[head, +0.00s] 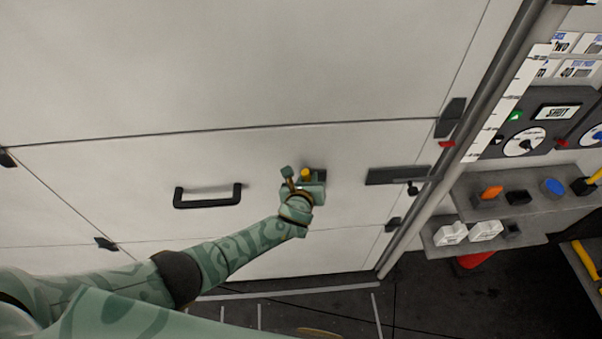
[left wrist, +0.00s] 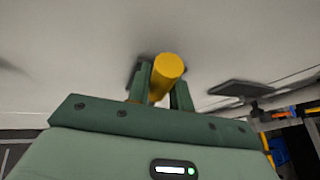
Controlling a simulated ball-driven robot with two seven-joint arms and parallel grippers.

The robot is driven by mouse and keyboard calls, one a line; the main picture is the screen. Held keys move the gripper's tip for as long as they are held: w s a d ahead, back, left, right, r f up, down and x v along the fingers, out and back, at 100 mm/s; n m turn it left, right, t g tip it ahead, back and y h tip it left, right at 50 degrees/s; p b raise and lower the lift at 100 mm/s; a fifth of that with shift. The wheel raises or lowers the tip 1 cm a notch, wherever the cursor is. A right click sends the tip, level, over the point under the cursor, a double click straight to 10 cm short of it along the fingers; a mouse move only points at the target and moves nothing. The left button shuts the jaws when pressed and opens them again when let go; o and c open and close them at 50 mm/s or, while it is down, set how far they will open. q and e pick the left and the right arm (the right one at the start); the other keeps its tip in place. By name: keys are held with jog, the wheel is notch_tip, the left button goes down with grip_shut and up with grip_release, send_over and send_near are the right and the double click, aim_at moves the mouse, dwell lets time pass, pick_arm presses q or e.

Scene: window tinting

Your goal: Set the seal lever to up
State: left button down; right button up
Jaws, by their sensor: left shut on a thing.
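The seal lever shows as a yellow handle (head: 305,173) on a dark mount (head: 319,176) on the pale door panel. In the left wrist view the yellow handle (left wrist: 167,70) sits between the two green fingers and points toward the camera. My left gripper (head: 303,180) is shut on it; in the left wrist view the fingers (left wrist: 160,85) flank it on both sides. The gripper hides part of the lever and its mount, and I cannot tell the lever's exact setting. My right gripper is not in view.
A black pull handle (head: 208,204) is on the panel left of the lever. A dark bar latch (head: 398,175) is to the right. Farther right are shelves with small items, such as an orange block (head: 491,192), and a panel with a "SHUT" sign (head: 557,112).

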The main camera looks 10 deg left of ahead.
pick_arm(q)
jog(key=shift+w+d+r+m+g+y+p, duration=0.15)
jog(key=shift+d+m+y+p, duration=0.15)
jog(key=shift+d, duration=0.2)
jog(key=shift+w+d+m+g+y+p, duration=0.15)
jog(key=shift+d+m+y, duration=0.15)
jog(key=shift+d+m, duration=0.15)
jog(key=c, duration=1.3)
grip_release()
jog(key=shift+d, duration=0.15)
jog(key=shift+o, duration=0.2)
jog(key=p+v, duration=0.6)
jog(key=v, duration=1)
jog(key=shift+d, duration=0.1)
